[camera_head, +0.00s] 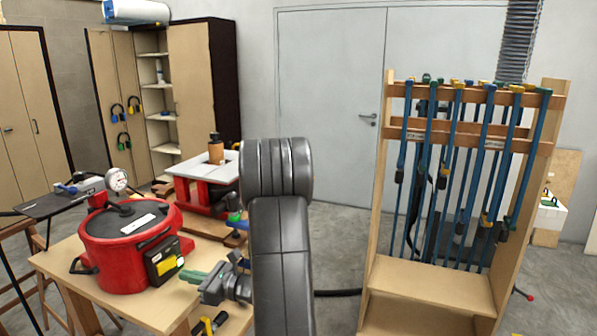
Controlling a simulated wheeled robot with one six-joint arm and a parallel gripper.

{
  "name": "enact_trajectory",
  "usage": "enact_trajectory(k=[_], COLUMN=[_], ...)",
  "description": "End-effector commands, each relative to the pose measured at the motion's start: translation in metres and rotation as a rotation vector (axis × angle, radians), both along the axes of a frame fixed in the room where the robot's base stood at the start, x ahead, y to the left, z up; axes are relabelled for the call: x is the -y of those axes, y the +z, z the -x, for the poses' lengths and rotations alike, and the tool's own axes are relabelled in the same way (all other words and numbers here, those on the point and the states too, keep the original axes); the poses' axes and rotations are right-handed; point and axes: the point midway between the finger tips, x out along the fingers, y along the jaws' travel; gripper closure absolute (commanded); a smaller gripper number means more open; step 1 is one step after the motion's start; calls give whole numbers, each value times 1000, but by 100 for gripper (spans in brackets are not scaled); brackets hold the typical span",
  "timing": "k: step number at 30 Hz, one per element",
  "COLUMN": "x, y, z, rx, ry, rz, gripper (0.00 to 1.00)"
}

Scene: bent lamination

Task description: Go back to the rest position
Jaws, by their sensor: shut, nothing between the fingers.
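My gripper (207,284) shows low in the head view, just left of my dark grey arm. It is over the right part of the wooden table, in front of the red pot. Its fingers look shut and I see nothing held in them. My arm's large joint and link stand upright in the middle of the view and hide part of the wrist.
A red pressure pot (125,250) with a gauge stands on the wooden table (60,262). A red-based machine (203,180) is behind it. A wooden rack (430,285) of blue clamps (447,160) stands right. Open floor lies between.

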Motion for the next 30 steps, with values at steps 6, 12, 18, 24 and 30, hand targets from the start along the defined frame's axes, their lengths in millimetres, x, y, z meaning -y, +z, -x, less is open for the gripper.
enact_trajectory(k=[6,12,18,24,30], x=[41,62,69,69,65], y=[-2,-2,-1,-1,0], z=[7,13,15,15,14], rx=[-2,-2,-2,-2,-3], ry=[3,6,7,8,9], rz=[1,1,1,1,0], gripper=[100,100,100,100,100])
